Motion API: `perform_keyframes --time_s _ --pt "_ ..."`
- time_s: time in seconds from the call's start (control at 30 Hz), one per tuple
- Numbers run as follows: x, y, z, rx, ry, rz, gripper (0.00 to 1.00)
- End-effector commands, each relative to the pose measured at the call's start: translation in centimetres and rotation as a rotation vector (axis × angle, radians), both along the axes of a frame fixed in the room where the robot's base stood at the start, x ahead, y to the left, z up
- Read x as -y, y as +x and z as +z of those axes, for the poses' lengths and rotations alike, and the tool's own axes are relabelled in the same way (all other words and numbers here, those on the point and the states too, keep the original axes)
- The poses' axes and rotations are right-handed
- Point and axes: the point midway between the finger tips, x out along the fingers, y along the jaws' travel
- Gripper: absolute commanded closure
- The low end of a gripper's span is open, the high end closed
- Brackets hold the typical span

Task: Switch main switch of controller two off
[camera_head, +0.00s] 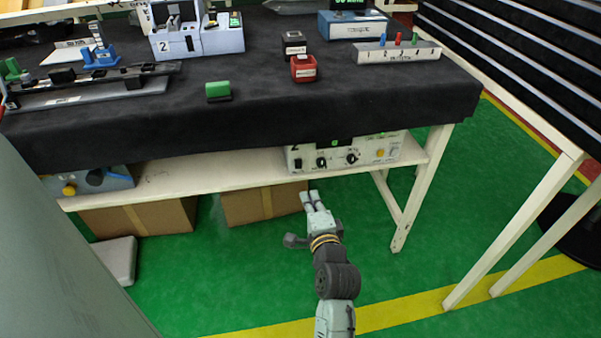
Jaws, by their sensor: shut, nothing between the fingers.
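A white controller box marked 2 (340,152) stands on the white shelf under the table. Its front shows dark knobs or switches, including a black one at its left end (298,163), a small green display at the top and a yellow button at the right. Which of these is the main switch, and its position, is too small to tell. My gripper (309,195) is shut and empty. In the picture it lies just below the controller's left part and the shelf edge, apart from the controls.
The black-covered table (250,125) overhangs the shelf (190,175). A blue-grey box (90,180) sits at the shelf's left. Cardboard boxes (262,204) stand below. A white table leg (420,190) is right of the controller. Green floor is clear in front.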

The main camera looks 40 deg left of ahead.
Motion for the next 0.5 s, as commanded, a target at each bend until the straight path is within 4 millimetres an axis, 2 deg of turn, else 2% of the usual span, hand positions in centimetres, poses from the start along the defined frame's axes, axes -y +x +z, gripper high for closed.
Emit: perform_keyframes --time_s 0.1,0.37,0.5 --pt "0.28 -0.04 -0.66 -0.022 -0.001 -0.004 1.00" --pt "0.19 -0.01 -0.56 -0.020 0.000 -0.002 1.00" --pt "-0.45 0.50 -0.59 -0.018 0.000 -0.001 1.00"
